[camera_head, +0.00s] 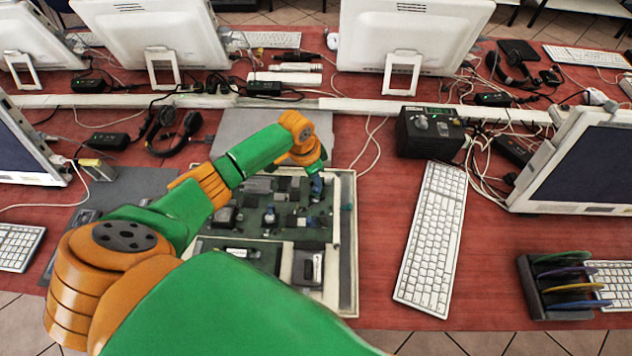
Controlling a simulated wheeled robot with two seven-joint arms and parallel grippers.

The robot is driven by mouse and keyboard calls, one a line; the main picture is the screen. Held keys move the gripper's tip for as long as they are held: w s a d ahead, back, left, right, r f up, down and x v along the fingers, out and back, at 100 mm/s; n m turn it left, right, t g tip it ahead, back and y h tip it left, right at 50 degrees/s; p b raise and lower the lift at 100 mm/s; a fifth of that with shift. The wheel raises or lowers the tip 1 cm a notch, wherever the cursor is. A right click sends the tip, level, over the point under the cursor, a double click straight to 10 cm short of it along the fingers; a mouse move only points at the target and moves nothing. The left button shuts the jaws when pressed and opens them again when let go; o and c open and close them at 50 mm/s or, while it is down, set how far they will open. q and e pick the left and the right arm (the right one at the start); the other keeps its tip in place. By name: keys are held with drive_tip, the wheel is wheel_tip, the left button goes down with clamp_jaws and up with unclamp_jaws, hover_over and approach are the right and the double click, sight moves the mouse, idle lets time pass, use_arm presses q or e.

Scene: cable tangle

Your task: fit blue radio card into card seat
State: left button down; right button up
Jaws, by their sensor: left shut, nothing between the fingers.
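My left arm reaches over a pale-framed tray (348,245) that holds a dark green circuit board (285,222) with several components on it. My left gripper (317,190) points down at the board's upper right part, shut and empty. A small bluish patch shows right at its fingertips; I cannot tell whether this is the blue radio card or part of the gripper. The card seat cannot be made out with certainty; the hand and arm hide part of the board. My right gripper is not in view.
A white keyboard (431,238) and a black box with knobs (429,132) stand right of the tray. A black rack with coloured discs (560,286) is at the lower right. Bare tabletop lies between tray and keyboard.

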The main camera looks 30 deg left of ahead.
use_arm(q)
drive_tip(key=shift+f+b, duration=0.5)
drive_tip(key=shift+f, duration=0.2)
wheel_tip(320, 180, up, 6)
drive_tip(key=p, duration=0.6)
drive_tip(key=shift+r+p, duration=0.2)
drive_tip(key=shift+p, duration=0.2)
drive_tip(key=shift+f, duration=0.2)
